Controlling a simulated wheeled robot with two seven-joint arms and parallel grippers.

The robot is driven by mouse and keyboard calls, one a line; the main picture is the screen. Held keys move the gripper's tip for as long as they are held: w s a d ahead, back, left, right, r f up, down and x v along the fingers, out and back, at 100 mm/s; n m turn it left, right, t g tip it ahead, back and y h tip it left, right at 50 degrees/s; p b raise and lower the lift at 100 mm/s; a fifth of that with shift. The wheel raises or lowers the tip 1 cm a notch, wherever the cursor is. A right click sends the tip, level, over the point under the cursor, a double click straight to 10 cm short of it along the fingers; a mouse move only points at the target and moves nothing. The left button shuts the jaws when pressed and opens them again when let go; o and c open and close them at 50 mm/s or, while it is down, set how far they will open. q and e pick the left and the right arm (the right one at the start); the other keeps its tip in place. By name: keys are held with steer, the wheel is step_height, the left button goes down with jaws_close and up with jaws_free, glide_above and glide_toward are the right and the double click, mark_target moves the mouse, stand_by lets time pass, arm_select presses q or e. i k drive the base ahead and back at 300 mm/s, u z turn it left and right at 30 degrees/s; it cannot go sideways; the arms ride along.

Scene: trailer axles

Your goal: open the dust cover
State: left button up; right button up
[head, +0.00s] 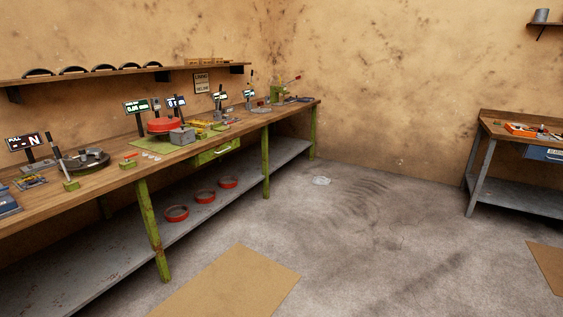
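I cannot tell which thing is the dust cover at this distance. A round red part (166,125) sits on the long wooden workbench (118,178) at the left, behind a grey block (183,136) near a green mat. A green device with a red-tipped handle (279,92) stands at the bench's far end. Neither of my grippers is in view.
Small display signs (136,107) stand along the bench. Red rings (177,213) lie on its lower shelf (120,230). A second bench (500,130) with a blue drawer (542,154) stands at right. Floor mats (226,284) lie flat; the floor between the benches is mostly clear.

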mark_target(184, 135)
steer(key=z, duration=0.1)
steer(key=i, duration=2.5)
steer(key=u, duration=0.45)
steer(key=i, duration=2)
steer(key=u, duration=0.5)
